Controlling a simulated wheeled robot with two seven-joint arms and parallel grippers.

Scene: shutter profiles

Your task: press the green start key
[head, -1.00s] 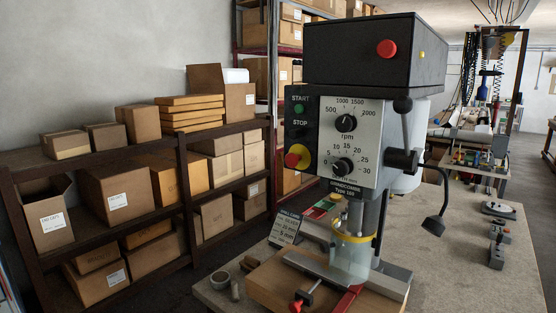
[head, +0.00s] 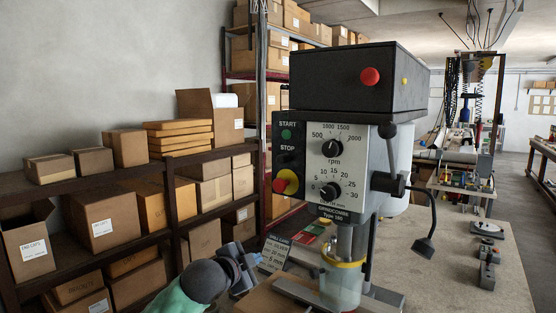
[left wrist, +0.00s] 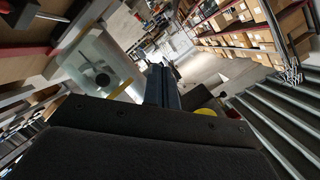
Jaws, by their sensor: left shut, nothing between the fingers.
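The green start key (head: 286,134) is a small round button under the word START on the dark side panel of the drill press (head: 362,75). It is unobstructed in the head view. A black stop key (head: 287,157) sits below it. Lower still is a red mushroom button on yellow (head: 284,181). My left gripper (head: 250,268) is low in front of the machine, well below the panel and apart from the keys. It is shut and empty. Its dark fingers (left wrist: 164,88) show in the left wrist view. I cannot make out the start key there. My right gripper is not in view.
A clear guard with a yellow ring (head: 343,280) surrounds the chuck. A sign (head: 275,253) stands behind my left gripper. A black feed handle (head: 388,183) and bent lamp-like arm (head: 424,246) stick out right. Shelves of boxes (head: 120,180) stand at left. Bench (head: 450,285) is partly clear.

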